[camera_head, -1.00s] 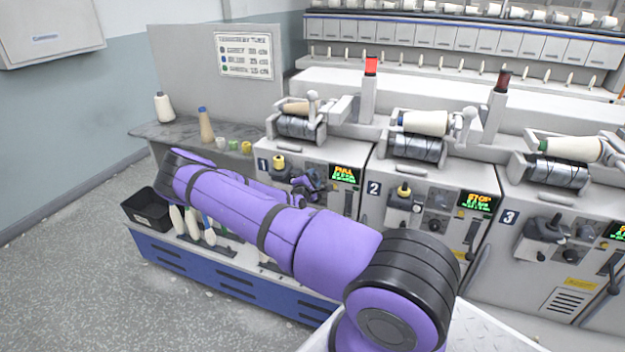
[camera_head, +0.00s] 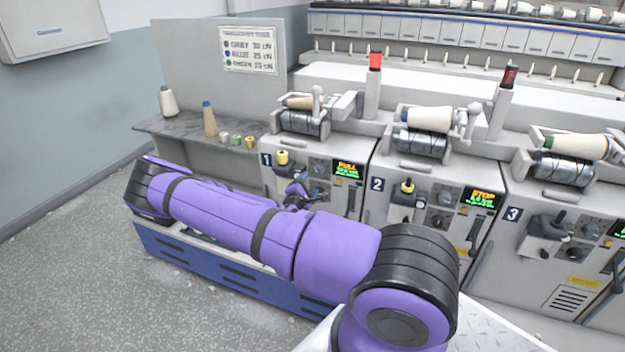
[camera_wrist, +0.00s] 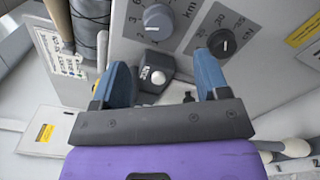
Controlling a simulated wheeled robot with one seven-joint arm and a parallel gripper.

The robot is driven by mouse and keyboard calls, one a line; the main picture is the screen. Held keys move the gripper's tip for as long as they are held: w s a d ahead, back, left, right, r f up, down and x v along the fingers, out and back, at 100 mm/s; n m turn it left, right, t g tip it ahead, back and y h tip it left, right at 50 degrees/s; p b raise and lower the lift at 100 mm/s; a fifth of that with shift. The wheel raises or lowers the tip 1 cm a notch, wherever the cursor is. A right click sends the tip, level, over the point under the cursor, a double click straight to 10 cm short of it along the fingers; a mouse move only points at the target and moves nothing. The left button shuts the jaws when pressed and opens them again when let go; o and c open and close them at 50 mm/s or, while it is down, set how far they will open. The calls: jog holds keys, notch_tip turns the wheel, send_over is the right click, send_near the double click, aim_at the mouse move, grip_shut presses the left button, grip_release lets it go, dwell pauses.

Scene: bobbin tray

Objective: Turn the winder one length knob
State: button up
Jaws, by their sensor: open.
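Winder one (camera_head: 266,159) is the leftmost machine in the head view, marked 1, with a lit green and yellow display and a red lamp above. In the head view my gripper (camera_head: 297,191) is small and partly hidden by my arm.
A dark block with a pale button (camera_wrist: 157,77) shows between the fingers. Winder two (camera_head: 377,185) and winder three (camera_head: 513,214) stand to the right. A grey shelf (camera_head: 180,132) at left holds cones and small coloured pieces. The floor at left is clear.

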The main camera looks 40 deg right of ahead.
jog(key=shift+v, duration=1.4)
jog(key=w+a+r+m+g+y, duration=0.25)
jog(key=a+r+m+y, duration=0.6)
jog(key=a, duration=0.45)
jog(key=s+a+r+m+t+y, duration=0.1)
jog(key=s+a+r+y, duration=0.15)
jog(key=a+r, duration=0.4)
jog(key=s+a+r+m+y, duration=0.1)
jog(key=a+r+y, duration=0.3)
jog(key=r, duration=0.5)
jog(key=s+a+r+y, duration=0.2)
jog(key=s+a+r, duration=0.1)
jog(key=s+r, duration=0.35)
jog(key=s+a+r+y, duration=0.1)
jog(key=s+a+r, duration=0.2)
jog(key=s+r, duration=0.7)
jog(key=s, duration=0.5)
jog(key=s+a+r+h, duration=0.1)
jog(key=s+r, duration=0.3)
jog(key=s, duration=0.4)
jog(key=shift+s, duration=0.25)
